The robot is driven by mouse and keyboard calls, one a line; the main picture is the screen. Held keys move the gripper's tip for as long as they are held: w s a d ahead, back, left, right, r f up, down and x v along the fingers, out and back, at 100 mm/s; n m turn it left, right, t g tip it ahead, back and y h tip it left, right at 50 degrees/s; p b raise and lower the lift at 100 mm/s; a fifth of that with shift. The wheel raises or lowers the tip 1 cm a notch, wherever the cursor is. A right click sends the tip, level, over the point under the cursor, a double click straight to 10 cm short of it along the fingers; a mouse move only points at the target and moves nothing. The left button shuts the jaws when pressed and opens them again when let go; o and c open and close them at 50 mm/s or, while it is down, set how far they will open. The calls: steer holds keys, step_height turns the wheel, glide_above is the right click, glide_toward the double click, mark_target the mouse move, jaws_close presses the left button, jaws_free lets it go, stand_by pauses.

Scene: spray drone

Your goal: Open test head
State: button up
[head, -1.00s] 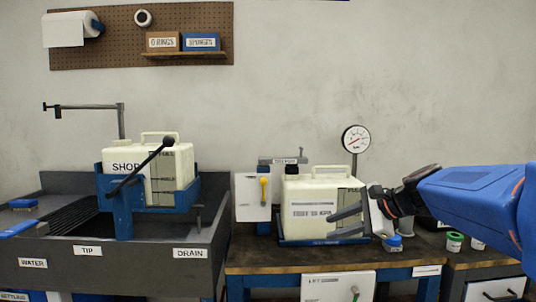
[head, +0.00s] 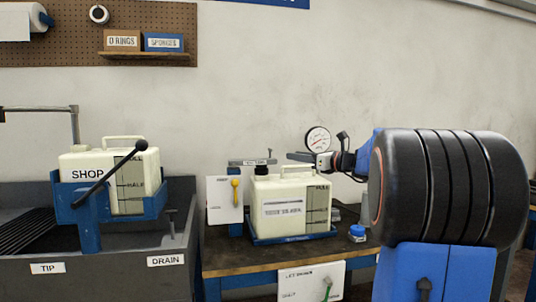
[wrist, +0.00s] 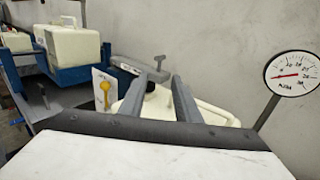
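A grey arm with a small label, likely the test head (head: 250,162), sits above the black cap of the cream tank (head: 292,208) on the bench. It also shows in the wrist view (wrist: 142,68), beyond the fingertips. A white panel (head: 219,210) with a yellow lever (head: 235,190) stands left of the tank; the lever shows in the wrist view too (wrist: 104,93). My gripper (head: 292,157) is above the tank's right part, pointing left. In the wrist view its two fingers (wrist: 158,82) are apart with nothing between them, in line with the black cap.
A pressure gauge (head: 317,139) on a post stands close behind my gripper. A blue-lidded jar (head: 357,233) is right of the tank. A sink with a second tank (head: 138,188) in a blue tipping cradle is at left. A white panel with a green handle (head: 311,283) hangs on the bench front.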

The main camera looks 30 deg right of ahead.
mark_target(270, 152)
steer(key=x, duration=1.4)
jaws_close()
